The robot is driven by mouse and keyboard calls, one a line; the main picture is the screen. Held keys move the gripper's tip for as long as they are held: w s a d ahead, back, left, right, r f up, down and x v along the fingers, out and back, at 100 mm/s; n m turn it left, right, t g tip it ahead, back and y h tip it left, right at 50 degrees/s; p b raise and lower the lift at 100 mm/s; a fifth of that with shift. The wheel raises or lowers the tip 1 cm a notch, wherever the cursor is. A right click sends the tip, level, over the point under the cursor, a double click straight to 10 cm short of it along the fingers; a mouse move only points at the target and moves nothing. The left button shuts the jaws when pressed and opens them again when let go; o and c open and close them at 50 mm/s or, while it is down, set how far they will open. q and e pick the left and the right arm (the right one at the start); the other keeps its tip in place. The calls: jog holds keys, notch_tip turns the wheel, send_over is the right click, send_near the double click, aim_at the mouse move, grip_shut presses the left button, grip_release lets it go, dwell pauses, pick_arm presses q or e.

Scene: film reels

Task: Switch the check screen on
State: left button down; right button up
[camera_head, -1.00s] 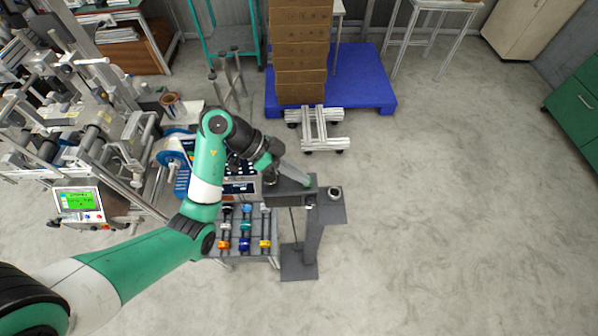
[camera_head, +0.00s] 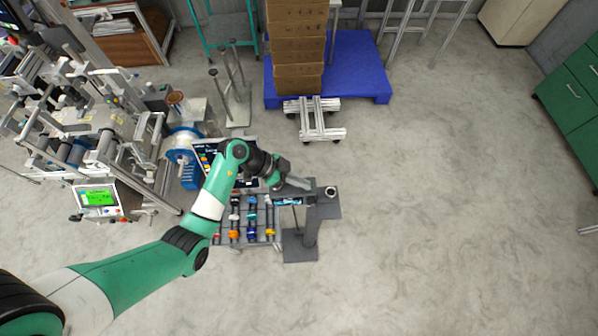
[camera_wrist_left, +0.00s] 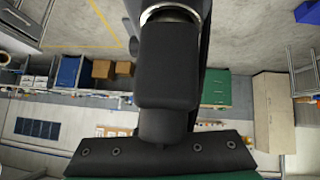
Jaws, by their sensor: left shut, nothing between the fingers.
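A dark grey pedestal stand (camera_head: 303,239) stands right of the reel rack in the head view. On its front, below the top, is a small dark screen (camera_head: 288,201) with a lit bluish-white display. A short round part (camera_head: 330,192) stands on the right of the stand's top. My left gripper (camera_head: 306,185) is shut and empty at the stand's top, just above the screen. Whether its tip touches the stand cannot be told. The left wrist view is mostly filled by a dark body, and no fingertips are clear there. My right gripper is not in view.
A rack with several coloured rollers (camera_head: 252,235) stands left of the stand. A machine with a green display (camera_head: 98,197) is farther left. A blue pallet (camera_head: 352,75), stacked boxes (camera_head: 297,45) and a metal frame (camera_head: 315,117) lie behind.

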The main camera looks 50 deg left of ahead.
pick_arm(q)
jog(key=shift+f, duration=0.1)
jog(key=shift+w+a, duration=0.5)
jog(key=shift+a, duration=0.05)
jog(key=r+p, duration=0.1)
jog(key=p, duration=0.1)
jog(key=r+p, duration=0.4)
jog(key=p, duration=0.1)
jog(key=shift+w+a+r, duration=0.2)
jog(key=shift+w+a, duration=0.1)
jog(key=shift+a, duration=0.05)
jog(key=a+v, duration=0.1)
jog(key=v, duration=0.8)
jog(key=shift+f, duration=0.35)
